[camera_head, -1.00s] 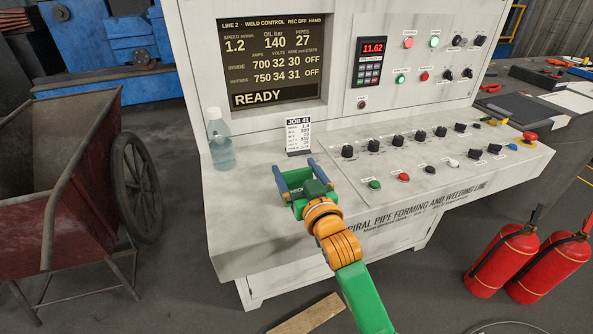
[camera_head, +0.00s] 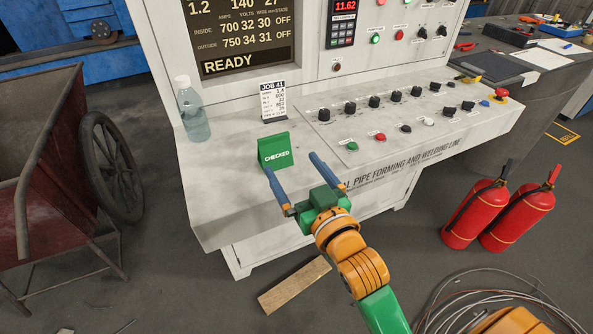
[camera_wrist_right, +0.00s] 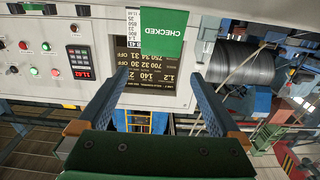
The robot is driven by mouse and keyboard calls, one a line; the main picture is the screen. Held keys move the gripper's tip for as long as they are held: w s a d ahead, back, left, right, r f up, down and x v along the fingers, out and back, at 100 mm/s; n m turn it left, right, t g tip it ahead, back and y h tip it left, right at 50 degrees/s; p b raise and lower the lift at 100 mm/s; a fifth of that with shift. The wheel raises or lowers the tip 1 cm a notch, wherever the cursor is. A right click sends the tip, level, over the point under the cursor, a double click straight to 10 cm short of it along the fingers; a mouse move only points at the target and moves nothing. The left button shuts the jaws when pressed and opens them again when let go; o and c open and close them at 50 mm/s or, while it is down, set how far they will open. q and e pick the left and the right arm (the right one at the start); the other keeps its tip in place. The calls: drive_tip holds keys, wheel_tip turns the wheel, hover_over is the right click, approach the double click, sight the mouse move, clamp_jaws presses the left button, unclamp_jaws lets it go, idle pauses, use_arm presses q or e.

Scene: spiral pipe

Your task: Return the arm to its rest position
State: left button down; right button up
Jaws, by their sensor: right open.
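My left gripper is not in view.
A white job card (camera_head: 273,101) and a clear bottle (camera_head: 192,110) stand on the ledge. Knobs and buttons (camera_head: 375,103) line the console to the right. Red extinguishers (camera_head: 475,213), a wooden plank (camera_head: 294,285) and a red cart (camera_head: 45,175) are on the floor around.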

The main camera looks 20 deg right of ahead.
drive_tip(key=shift+s, duration=0.2)
drive_tip(key=f+g, duration=0.1)
drive_tip(key=f, duration=0.1)
drive_tip(key=s+f+g, duration=0.1)
drive_tip(key=f, duration=0.2)
drive_tip(key=s+f+g, duration=0.1)
drive_tip(key=f, duration=0.2)
drive_tip(key=shift+s+d+g, duration=0.1)
drive_tip(key=shift+d+g, duration=0.05)
drive_tip(key=shift+g, duration=0.25)
drive_tip(key=s+f+n+g, duration=0.1)
drive_tip(key=s+f+g, duration=0.9)
drive_tip(key=s+f, duration=0.55)
drive_tip(key=s+f+g+p, duration=0.2)
drive_tip(key=s+f+p, duration=0.2)
drive_tip(key=f, duration=1)
drive_tip(key=s+d+f+p, duration=0.1)
drive_tip(key=s+f, duration=0.2)
drive_tip(key=s, duration=0.3)
drive_tip(key=s+d+f+n+g+p, duration=0.1)
drive_tip(key=s+f, duration=0.3)
drive_tip(key=s, duration=0.1)
drive_tip(key=shift+s+d+f+h, duration=0.25)
drive_tip(key=shift+s+d+h, duration=0.05)
drive_tip(key=shift+s+d, duration=0.05)
